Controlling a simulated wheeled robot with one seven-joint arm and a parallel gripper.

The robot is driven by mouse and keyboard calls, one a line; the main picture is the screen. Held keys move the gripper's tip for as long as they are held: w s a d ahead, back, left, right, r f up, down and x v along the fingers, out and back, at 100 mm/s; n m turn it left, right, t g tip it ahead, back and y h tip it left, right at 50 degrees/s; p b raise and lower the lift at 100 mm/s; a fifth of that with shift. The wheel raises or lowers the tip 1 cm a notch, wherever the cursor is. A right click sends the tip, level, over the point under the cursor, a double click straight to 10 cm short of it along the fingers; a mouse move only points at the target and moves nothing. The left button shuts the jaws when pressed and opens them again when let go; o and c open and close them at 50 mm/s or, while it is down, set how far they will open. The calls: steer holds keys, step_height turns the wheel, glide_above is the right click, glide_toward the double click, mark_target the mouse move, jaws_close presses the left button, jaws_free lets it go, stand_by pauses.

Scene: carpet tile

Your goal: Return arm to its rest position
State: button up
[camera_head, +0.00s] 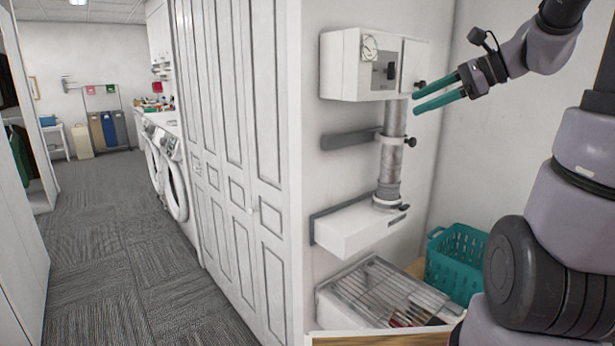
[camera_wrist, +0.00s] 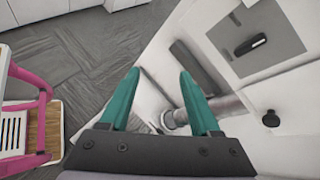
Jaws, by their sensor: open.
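My gripper (camera_head: 440,92) is at the upper right in the head view, with two teal fingers pointing left. The fingers are apart and nothing is between them. Their tips are close to a white wall-mounted box (camera_head: 345,65) with a dial; whether they touch it I cannot tell. In the wrist view my gripper (camera_wrist: 160,85) shows both teal fingers spread, with the box's grey panel (camera_wrist: 262,38) to the right. My arm bends along the right side of the head view.
Below the box are a metal pipe (camera_head: 390,160), a white lower unit (camera_head: 360,225), a wire rack (camera_head: 385,290) and a teal basket (camera_head: 458,262). A pink-framed object (camera_wrist: 30,85) stands left in the wrist view. The carpeted aisle (camera_head: 120,240) is clear.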

steer(key=s+a+f+n+h, duration=0.2)
steer(key=s+n+h, duration=0.6)
steer(key=s+n, duration=0.5)
steer(key=shift+s+n+t, duration=0.25)
steer(key=shift+n+t, duration=0.15)
steer(key=shift+n, duration=0.3)
